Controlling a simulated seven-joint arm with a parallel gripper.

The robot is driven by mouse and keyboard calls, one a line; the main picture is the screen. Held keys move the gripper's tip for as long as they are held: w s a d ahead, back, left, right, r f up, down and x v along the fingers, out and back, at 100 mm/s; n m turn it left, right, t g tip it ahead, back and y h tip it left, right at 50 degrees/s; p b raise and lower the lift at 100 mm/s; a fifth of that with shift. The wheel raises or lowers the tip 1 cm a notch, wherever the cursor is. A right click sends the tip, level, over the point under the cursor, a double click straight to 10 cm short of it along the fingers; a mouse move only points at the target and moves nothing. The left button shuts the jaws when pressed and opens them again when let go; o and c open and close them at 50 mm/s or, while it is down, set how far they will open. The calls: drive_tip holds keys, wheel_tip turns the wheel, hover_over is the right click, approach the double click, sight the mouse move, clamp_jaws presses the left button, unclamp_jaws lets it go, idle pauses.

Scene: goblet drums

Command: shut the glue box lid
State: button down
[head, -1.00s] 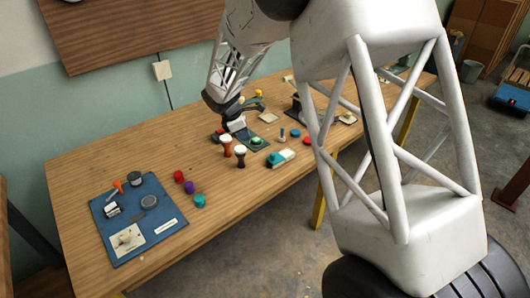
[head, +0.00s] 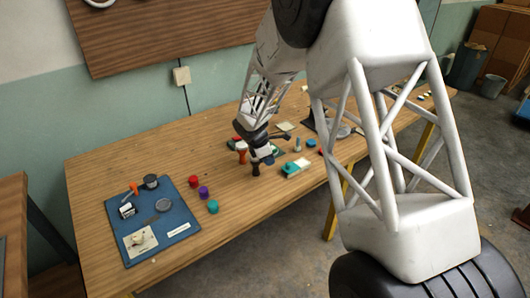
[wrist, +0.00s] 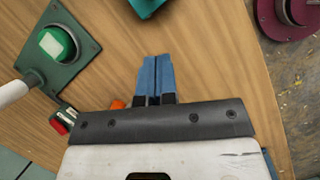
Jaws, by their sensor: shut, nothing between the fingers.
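My gripper (head: 264,157) is low over the table, just above the drums, and covers part of them in the head view. In the wrist view its two blue fingers (wrist: 156,76) are together with nothing between them. A teal and white block-like thing (head: 296,167) lies on the table just right of my gripper. A teal piece also shows at the top edge of the wrist view (wrist: 146,4), ahead of the fingertips. I cannot tell for sure which thing is the glue box, or how its lid stands.
An orange goblet drum (head: 241,150) and a dark one (head: 255,168) stand by my gripper. A green plate (wrist: 84,50) bears a round green piece. A blue board (head: 182,215) with tools lies left, near red, purple and teal pots. Bare wood lies between.

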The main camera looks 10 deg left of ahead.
sight(285, 169)
drive_tip(key=d, duration=0.1)
drive_tip(key=w+d+f, duration=0.1)
drive_tip(key=shift+d, duration=0.35)
drive_tip(key=shift+w+d+f, duration=0.1)
drive_tip(key=shift+w+d, duration=0.1)
drive_tip(key=shift+d, duration=0.55)
